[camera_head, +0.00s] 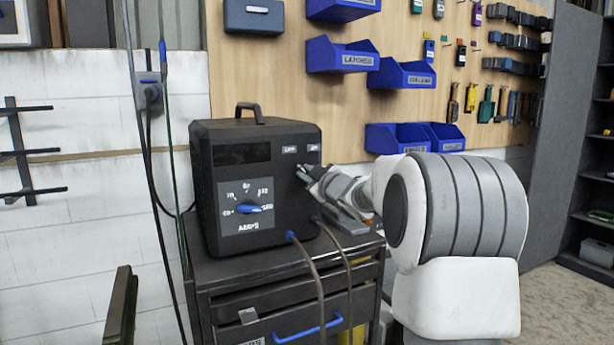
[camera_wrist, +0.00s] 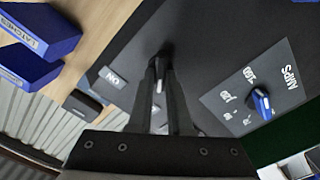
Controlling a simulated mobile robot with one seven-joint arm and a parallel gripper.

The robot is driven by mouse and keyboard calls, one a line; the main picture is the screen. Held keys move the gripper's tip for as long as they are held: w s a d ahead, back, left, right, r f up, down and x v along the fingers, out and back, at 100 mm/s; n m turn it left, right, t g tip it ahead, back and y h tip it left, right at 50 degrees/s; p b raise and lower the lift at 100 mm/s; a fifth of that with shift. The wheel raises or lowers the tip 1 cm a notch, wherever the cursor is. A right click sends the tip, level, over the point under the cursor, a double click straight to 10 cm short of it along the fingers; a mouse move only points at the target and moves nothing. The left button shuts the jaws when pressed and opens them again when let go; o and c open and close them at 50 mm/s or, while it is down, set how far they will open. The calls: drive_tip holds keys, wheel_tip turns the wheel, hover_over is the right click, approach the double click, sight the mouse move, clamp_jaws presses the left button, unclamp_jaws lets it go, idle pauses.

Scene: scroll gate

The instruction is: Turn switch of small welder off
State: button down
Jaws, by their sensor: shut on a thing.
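The small welder (camera_head: 228,160) is a black box with a top handle, standing on a dark drawer cabinet. Its switch (camera_wrist: 160,60) is a small dark lever on the front face, near an ON label (camera_wrist: 112,78) in the wrist view. My gripper (camera_head: 304,174) reaches the welder's front from the right, just below two small white labels. In the wrist view, the fingers of my gripper (camera_wrist: 159,78) are closed together around the switch. The fingers hide much of the switch, so its exact angle is hard to tell.
A blue AMPS dial (camera_head: 249,209) is on the welder's front, left of my gripper. Cables (camera_head: 315,270) hang from the welder over the cabinet (camera_head: 230,295). Blue bins (camera_head: 340,56) and tools hang on the wooden board behind. Dark shelves (camera_head: 590,170) stand at right.

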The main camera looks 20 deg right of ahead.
idle(0.4)
drive_tip(key=c, duration=0.8)
unclamp_jaws()
drive_tip(key=shift+c, duration=0.2)
drive_tip(key=s+p, duration=0.2)
drive_tip(key=s, duration=1.5)
drive_tip(key=shift+s+d, duration=0.25)
drive_tip(key=shift+d, duration=0.05)
drive_tip(key=shift+w+a, duration=0.1)
